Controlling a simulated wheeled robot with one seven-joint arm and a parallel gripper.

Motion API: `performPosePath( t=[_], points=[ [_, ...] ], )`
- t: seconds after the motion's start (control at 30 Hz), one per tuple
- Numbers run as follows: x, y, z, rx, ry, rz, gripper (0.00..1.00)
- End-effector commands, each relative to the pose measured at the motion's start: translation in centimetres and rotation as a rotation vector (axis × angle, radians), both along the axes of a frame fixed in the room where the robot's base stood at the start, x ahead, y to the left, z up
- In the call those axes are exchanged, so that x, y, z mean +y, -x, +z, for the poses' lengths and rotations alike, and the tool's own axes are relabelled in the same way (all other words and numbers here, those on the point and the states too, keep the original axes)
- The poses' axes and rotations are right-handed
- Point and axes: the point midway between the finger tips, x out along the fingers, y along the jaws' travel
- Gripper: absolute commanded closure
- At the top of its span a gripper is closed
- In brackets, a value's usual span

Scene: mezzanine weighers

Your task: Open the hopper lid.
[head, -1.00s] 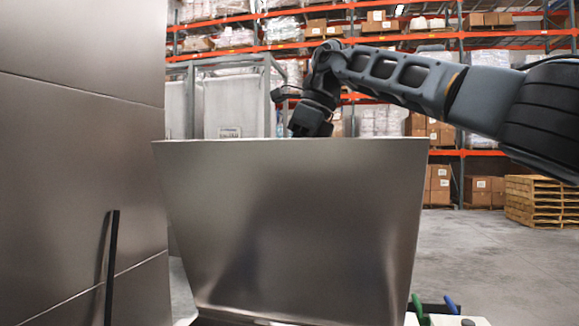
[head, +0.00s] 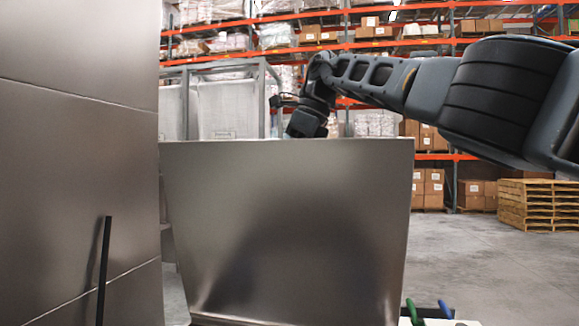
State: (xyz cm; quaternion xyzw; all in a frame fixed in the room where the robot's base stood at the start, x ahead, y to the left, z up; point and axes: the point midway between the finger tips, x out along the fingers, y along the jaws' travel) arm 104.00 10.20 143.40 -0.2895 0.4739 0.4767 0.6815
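The hopper lid (head: 290,225) is a broad brushed-metal panel standing steeply raised in the middle of the head view. Its top edge runs nearly level across the picture. My arm reaches in from the right above the lid, and its wrist bends down behind the lid's top edge. My gripper's fingers are hidden behind the lid, so I cannot see whether they are open, shut or touching it. The hopper opening under the lid is not visible.
A tall metal cabinet wall (head: 75,130) with a black bar (head: 104,270) fills the left side. Green and blue handles (head: 445,309) show at the lower right. Behind are orange-beamed racks, boxes and stacked pallets (head: 540,205). The concrete floor on the right is clear.

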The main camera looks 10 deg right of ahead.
Motion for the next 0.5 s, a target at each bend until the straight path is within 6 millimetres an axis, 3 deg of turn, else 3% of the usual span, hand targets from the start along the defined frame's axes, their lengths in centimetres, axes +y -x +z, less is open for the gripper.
performPosePath(
  t=[0.03, 0.23, 0.27, 0.5],
  points=[
    [-0.45, -0.13, -0.94, 0.011, 0.009, -0.007, 1.0],
    [-0.44, -0.13, -0.93, 0.01, 0.008, -0.008, 1.0],
    [-0.44, -0.13, -0.93, 0.01, 0.008, -0.008, 0.82],
    [-0.24, -0.08, -0.64, 0.007, 0.004, -0.004, 0.59]
  ],
)
